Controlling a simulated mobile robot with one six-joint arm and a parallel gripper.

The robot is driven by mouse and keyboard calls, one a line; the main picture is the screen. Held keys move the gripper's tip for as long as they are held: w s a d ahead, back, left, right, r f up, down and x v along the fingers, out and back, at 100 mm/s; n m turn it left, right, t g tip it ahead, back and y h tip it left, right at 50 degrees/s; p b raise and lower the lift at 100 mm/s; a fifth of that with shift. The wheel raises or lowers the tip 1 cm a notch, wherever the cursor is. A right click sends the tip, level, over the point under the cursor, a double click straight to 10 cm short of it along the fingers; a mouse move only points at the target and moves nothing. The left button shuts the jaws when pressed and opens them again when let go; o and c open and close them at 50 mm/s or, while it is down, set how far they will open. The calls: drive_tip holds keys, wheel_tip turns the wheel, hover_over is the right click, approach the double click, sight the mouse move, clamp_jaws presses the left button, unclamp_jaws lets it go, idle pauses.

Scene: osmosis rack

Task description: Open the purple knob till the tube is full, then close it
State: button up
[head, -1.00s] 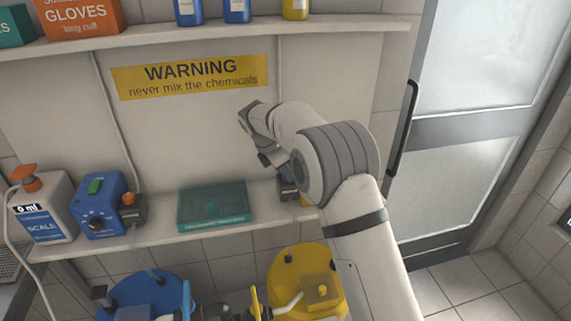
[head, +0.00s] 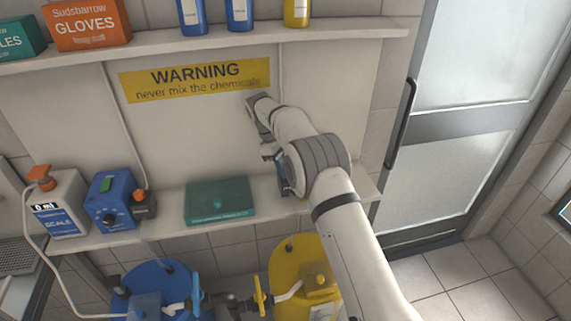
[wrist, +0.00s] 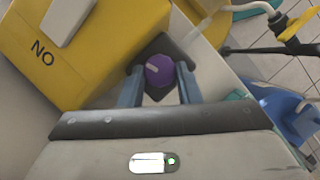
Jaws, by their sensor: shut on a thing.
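The purple knob (wrist: 159,71) shows in the wrist view, with a pale mark on its face, in front of a dark plate. It is beside a yellow box lettered "NO" (wrist: 90,45). My gripper (wrist: 159,84) has one finger on each side of the knob and is shut on it. In the head view my gripper (head: 282,178) is at the right part of the lower shelf, and my arm hides the knob. A pale, see-through tube-like piece (wrist: 205,30) runs beside the plate; I cannot tell whether it is the task's tube or how full it is.
Blue (head: 150,282) and yellow drums (head: 290,262) with valves and pipes stand below. A glass door is at right.

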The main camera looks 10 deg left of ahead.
drive_tip(key=shift+w+m, duration=0.1)
drive_tip(key=shift+m, duration=0.7)
drive_tip(key=shift+g, duration=0.3)
drive_tip(key=o, duration=0.7)
wheel_tip(320, 180, up, 10)
drive_tip(key=shift+w+b, duration=0.1)
drive_tip(key=shift+b, duration=0.45)
